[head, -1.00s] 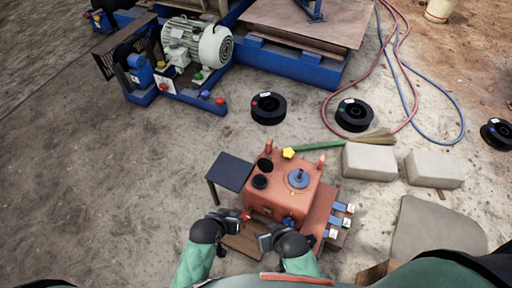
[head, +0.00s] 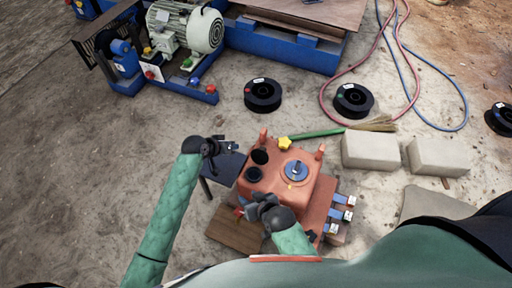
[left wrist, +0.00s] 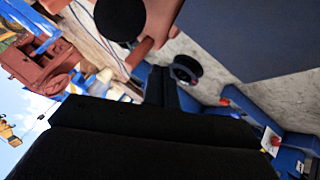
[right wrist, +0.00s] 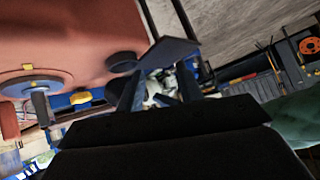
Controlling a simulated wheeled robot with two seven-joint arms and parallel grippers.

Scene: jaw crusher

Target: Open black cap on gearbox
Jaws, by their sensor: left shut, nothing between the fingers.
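The orange-red gearbox (head: 312,187) stands below the middle of the head view. Two round black parts sit on its left side, a farther one (head: 260,157) and a nearer one (head: 253,174); I cannot tell which is the cap and which an opening. A black round part (left wrist: 120,18) shows in the left wrist view, and a dark disc (right wrist: 122,61) on the gearbox in the right wrist view. My left gripper (head: 229,145) is shut and empty, left of the black parts and apart from them. My right gripper (head: 250,207) is open and empty at the gearbox's near left side.
A dark small table (head: 226,167) stands against the gearbox's left. A yellow knob (head: 284,143) and a blue round fitting (head: 295,170) are on its top. A wooden board (head: 235,232) lies in front. Black spools (head: 263,95) and pale blocks (head: 370,150) lie beyond and right.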

